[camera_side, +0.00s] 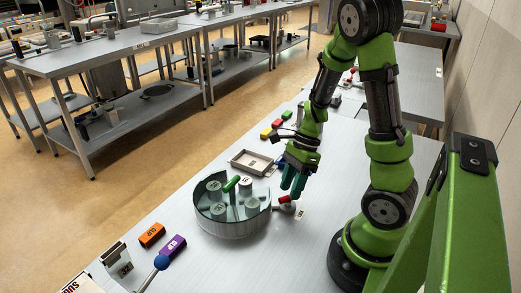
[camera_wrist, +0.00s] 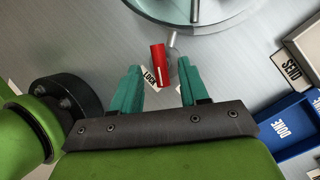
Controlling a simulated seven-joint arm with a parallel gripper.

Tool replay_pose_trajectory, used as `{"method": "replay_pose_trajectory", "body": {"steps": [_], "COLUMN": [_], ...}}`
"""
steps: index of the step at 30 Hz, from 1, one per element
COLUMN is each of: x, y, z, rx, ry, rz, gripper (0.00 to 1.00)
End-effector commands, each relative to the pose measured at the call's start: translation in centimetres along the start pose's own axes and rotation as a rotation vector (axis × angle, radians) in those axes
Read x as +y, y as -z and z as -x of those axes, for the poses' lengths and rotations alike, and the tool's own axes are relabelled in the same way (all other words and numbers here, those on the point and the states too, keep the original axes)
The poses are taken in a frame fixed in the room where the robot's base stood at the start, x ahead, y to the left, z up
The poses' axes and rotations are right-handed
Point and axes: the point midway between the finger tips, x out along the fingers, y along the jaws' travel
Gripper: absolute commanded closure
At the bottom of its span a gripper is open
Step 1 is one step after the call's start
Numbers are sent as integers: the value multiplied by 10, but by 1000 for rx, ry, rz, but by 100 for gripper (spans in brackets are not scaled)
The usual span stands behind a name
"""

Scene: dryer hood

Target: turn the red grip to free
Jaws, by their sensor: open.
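The red grip (camera_wrist: 159,65) lies between the fingertips of my gripper (camera_wrist: 158,78) in the wrist view, a little ahead of them, with a gap on each side. A label reading LOCK (camera_wrist: 150,78) is beside it on the left. Another label at its right is partly hidden by a finger. In the side view the red grip (camera_side: 284,199) sits at the right foot of the round glass hood (camera_side: 233,207). My gripper (camera_side: 293,180) is just above it, with green fingers open and pointing down. The hood's clear wall also shows in the wrist view (camera_wrist: 195,12).
A grey tray (camera_side: 251,162) stands behind the hood, with a blue DONE tray (camera_wrist: 285,125) beside it. Several white-topped jars and a green handle are in the hood area.

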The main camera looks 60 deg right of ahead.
Motion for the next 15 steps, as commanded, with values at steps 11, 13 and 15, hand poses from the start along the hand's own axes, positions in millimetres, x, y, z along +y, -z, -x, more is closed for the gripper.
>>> {"method": "replay_pose_trajectory", "body": {"steps": [11, 13, 15], "x": [0, 0, 0], "y": [0, 0, 0], "z": [-15, -15, -15], "rx": [1, 1, 1], "ry": [0, 0, 1], "rz": [-1, 0, 0], "gripper": [56, 56, 62]}}
